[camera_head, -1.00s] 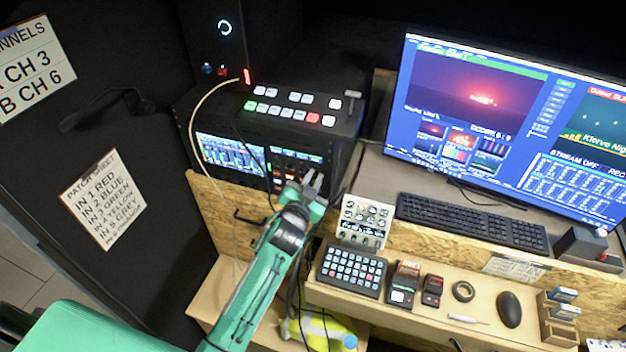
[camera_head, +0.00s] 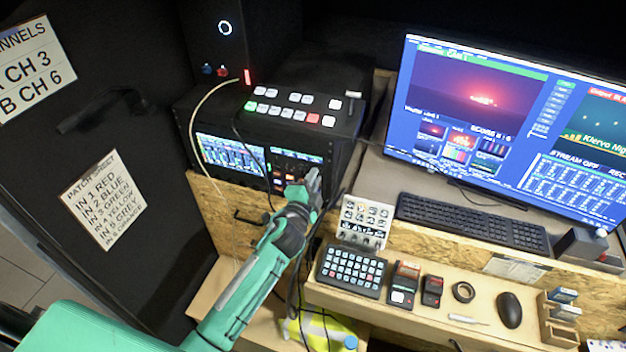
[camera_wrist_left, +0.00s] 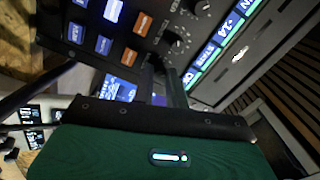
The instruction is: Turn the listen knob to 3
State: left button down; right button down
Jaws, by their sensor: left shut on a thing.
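The rack panel with the knobs (camera_head: 290,165) is on the front of the black unit, partly covered by my left gripper (camera_head: 312,178). My right gripper is not in view.
A switcher with lit buttons (camera_head: 292,107) sits on top of the black unit. A cable (camera_head: 193,130) hangs at the left. The monitor (camera_head: 500,120) stands at the right.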

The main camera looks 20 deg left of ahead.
pick_arm(q)
jog(key=shift+m, duration=0.5)
jog(key=c, duration=1.7)
grip_release()
jog(key=s+b, duration=0.4)
jog(key=s, duration=0.9)
jog(key=shift+s+a, duration=0.25)
jog(key=shift+s, duration=0.15)
